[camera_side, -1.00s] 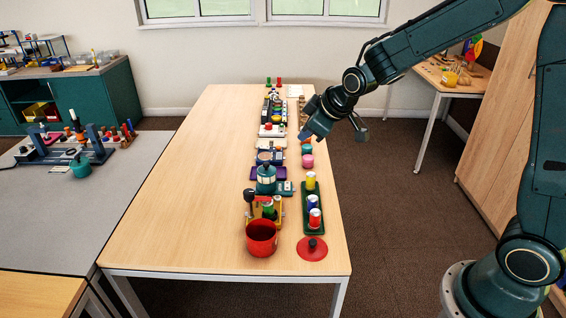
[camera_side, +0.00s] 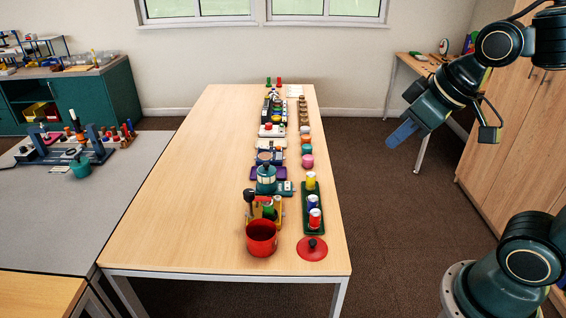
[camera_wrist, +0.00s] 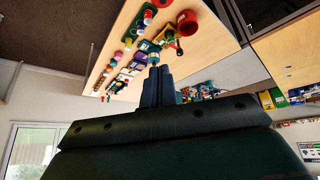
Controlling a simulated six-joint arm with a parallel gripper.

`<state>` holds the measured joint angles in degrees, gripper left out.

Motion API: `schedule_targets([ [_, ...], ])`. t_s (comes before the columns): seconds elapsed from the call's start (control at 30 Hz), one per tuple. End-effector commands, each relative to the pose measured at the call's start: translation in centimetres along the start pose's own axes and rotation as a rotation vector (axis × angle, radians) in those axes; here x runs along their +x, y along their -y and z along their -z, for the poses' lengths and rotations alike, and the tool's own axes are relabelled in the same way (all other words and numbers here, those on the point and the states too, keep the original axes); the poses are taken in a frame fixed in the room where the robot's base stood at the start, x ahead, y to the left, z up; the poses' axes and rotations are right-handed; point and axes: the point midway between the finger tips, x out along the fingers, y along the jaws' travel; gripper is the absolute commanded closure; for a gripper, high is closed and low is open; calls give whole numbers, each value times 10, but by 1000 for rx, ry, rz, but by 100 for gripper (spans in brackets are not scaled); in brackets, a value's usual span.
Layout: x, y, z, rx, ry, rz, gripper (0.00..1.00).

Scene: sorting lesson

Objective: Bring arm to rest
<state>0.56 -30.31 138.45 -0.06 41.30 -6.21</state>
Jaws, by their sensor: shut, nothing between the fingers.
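My gripper (camera_side: 402,134) hangs over the floor to the right of the long wooden table (camera_side: 190,190), clear of everything, with its blue fingers pointing down and left. In the wrist view the fingers of my gripper (camera_wrist: 158,88) are together and empty. Along the table's right side stand a red pot (camera_side: 262,240), a red lid (camera_side: 312,249), a green tray with coloured cylinders (camera_side: 306,222), a teal and white jar (camera_side: 266,176) and a pink pot (camera_side: 307,161). The pot also shows in the wrist view (camera_wrist: 187,24).
A grey table (camera_side: 70,225) with tools is at the left. A wooden cabinet (camera_side: 515,140) stands behind my arm at the right. A small side table (camera_side: 415,62) is at the back right. The wooden table's left half is bare.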

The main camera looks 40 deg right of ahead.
Motion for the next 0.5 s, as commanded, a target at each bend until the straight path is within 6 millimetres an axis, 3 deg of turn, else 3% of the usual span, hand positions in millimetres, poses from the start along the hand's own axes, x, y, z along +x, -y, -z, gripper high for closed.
schedule_targets([
  [0.2, -22, 6, -40, 63, 23, 4, 100],
  [0.5, -31, 8, -62, 101, 42, 6, 100],
])
